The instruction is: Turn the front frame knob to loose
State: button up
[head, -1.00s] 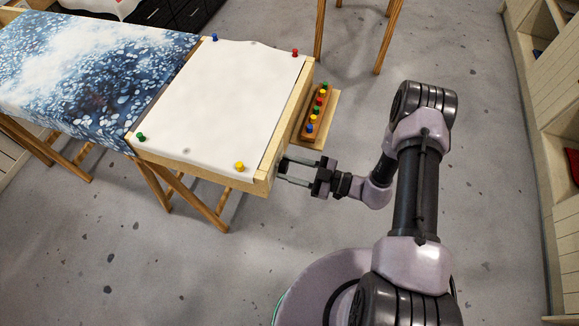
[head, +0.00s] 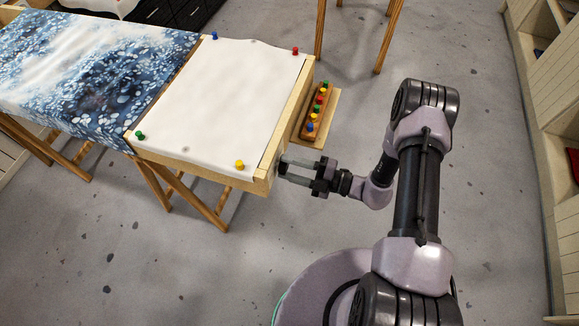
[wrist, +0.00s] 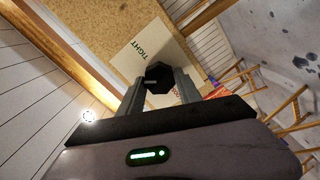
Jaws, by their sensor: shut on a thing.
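The front frame knob (wrist: 159,74) is a black faceted knob, seen in the wrist view on a pale plate (wrist: 142,40) fixed to the wooden frame end. The plate reads "TIGHT" at the upper left of the knob. Red lettering at the lower right is mostly hidden by a finger. A short pale mark shows on the knob, pointing roughly left. My gripper (wrist: 159,84) is shut on the knob, one finger on each side.
White cloth (head: 225,105) with coloured pins covers the frame top, beside blue patterned fabric (head: 90,70). A wooden rack of coloured pins (head: 318,108) sits beyond my gripper, on the frame's right side. Open grey floor lies to the right.

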jog(key=n, duration=0.6)
jog(key=shift+f+b, duration=0.15)
jog(key=shift+b, duration=0.2)
jog(key=n, duration=0.6)
jog(key=shift+f+n+b, duration=0.1)
jog(key=shift+n+b, duration=0.2)
jog(key=shift+b, duration=0.1)
jog(key=n+b, duration=0.1)
jog(key=n, duration=0.5)
jog(key=shift+w+f+n, duration=0.1)
jog(key=shift+n, duration=0.2)
jog(key=n+b, duration=0.1)
jog(key=n, duration=0.4)
jog(key=shift+n, duration=0.3)
jog(key=shift+d, duration=0.1)
jog(key=o, duration=1.4)
jog(key=shift+w, duration=0.1)
jog(key=shift+c, duration=0.2)
